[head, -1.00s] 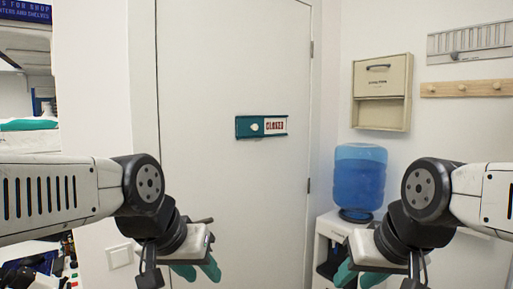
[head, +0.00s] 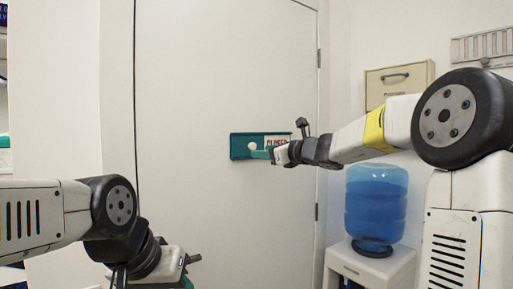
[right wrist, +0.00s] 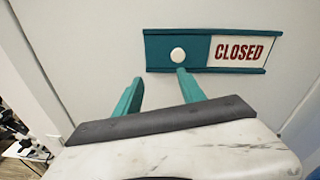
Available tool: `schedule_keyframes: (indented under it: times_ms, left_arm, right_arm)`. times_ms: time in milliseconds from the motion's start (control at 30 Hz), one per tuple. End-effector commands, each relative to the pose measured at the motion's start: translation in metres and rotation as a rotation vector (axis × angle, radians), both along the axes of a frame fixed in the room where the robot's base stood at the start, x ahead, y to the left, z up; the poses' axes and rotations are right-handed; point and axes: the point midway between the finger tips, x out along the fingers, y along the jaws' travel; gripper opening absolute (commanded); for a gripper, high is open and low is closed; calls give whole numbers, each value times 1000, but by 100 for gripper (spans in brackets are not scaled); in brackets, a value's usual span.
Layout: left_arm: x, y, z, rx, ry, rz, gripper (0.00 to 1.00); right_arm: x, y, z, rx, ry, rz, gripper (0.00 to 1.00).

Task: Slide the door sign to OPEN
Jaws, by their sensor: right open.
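The door sign (head: 240,146) is a teal frame on the white door, with a white knob (right wrist: 178,55) on its teal left part. The white panel at its right reads CLOSED (right wrist: 238,52) in red. My right gripper (head: 262,154) reaches the sign from the right, over its lower edge. In the right wrist view its two teal fingers (right wrist: 160,78) are apart with nothing between them. The right finger's tip lies just below the knob; I cannot tell if they touch. My left gripper (head: 187,277) is low at the left, its fingers mostly cut off by the frame edge.
The door (head: 220,70) is flat and clear around the sign. To its right a water cooler with a blue bottle (head: 376,205) stands by the wall, below a cream wall box (head: 398,78). A grey rack (head: 482,46) hangs at the upper right.

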Motion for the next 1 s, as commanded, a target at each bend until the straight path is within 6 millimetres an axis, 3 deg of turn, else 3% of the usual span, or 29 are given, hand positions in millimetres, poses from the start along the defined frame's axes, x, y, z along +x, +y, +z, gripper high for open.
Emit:
schedule_keyframes:
  times_ms: [33,200,600,1000]
  left_arm:
    - [0,0,0,0,0,0,36]
    - [0,0,0,0,0,0,36]
    - [0,0,0,0,0,0,36]
    - [0,0,0,0,0,0,36]
  right_arm:
    - [13,-8,4,83,29,-25,47]
    - [34,-17,10,213,73,-59,47]
    - [81,19,11,214,74,-57,47]
    - [93,27,10,211,73,-60,47]
